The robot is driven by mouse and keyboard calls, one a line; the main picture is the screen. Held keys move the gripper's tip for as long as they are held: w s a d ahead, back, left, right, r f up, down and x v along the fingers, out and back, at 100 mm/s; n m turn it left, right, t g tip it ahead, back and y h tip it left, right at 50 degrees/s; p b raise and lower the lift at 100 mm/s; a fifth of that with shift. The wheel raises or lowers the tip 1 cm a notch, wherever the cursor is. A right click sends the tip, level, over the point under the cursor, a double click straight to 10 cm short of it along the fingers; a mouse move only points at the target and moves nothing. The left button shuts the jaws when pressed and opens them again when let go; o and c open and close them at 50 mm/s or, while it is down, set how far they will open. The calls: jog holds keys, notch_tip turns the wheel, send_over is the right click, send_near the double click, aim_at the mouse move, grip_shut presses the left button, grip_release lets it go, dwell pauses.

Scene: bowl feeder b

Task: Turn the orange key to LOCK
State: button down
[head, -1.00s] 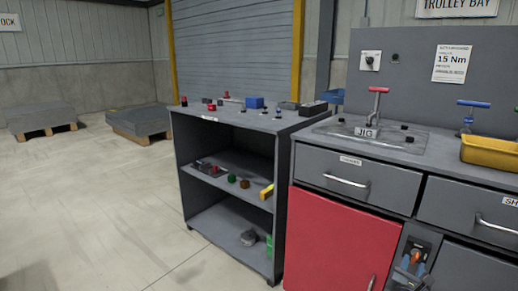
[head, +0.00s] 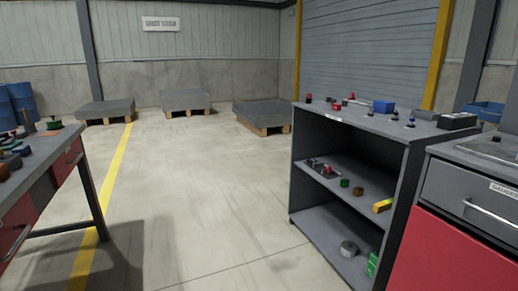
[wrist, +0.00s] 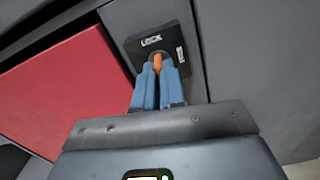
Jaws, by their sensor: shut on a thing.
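In the wrist view, the orange key (wrist: 157,62) sits at a dark plate (wrist: 136,55) on a grey front. The plate carries a LOCK label (wrist: 151,40) just above the key and a second small label (wrist: 181,54) to the right, too small to read. My gripper (wrist: 157,72) has blue fingers shut on the key, and only the key's orange end shows between them. The key's exact angle is hard to tell, as the fingers hide most of it. The head view shows neither key nor gripper.
In the wrist view, a red door (wrist: 65,85) lies left of the plate. In the head view, an open shelf unit (head: 345,150) with small parts stands right of centre, beside the drawer cabinet (head: 470,195). A workbench (head: 70,148) is at left. The floor between is clear.

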dwell(0.4)
jog(key=n, duration=0.2)
jog(key=shift+n+p, duration=0.35)
jog(key=shift+n, duration=0.05)
jog(key=c, duration=1.2)
grip_release()
jog(key=shift+o, duration=0.2)
jog(key=shift+a, duration=0.1)
jog(key=p+v, duration=0.1)
jog(key=v, duration=0.6)
jog(key=shift+p, duration=0.4)
